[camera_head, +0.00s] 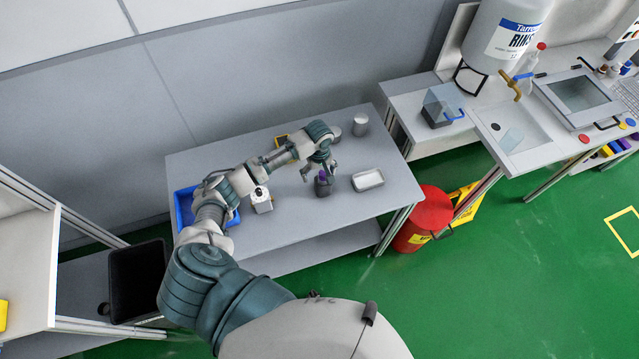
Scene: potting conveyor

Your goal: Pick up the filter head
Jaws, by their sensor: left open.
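A small dark piece with a purple top (323,184) stands upright on the grey table (300,236); it may be the filter head, but it is too small to be sure. My left gripper (319,173) is open over the table, just behind and above this piece, its fingers pointing down. Nothing shows between the fingers. I cannot tell whether a finger touches the piece. My right gripper is not in view.
A white tray (368,180) lies right of the dark piece. A white box with a black knob (262,202) and a blue bin (184,207) are to the left. A pale cylinder (360,125) stands at the back. A red bin (430,213) stands on the floor.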

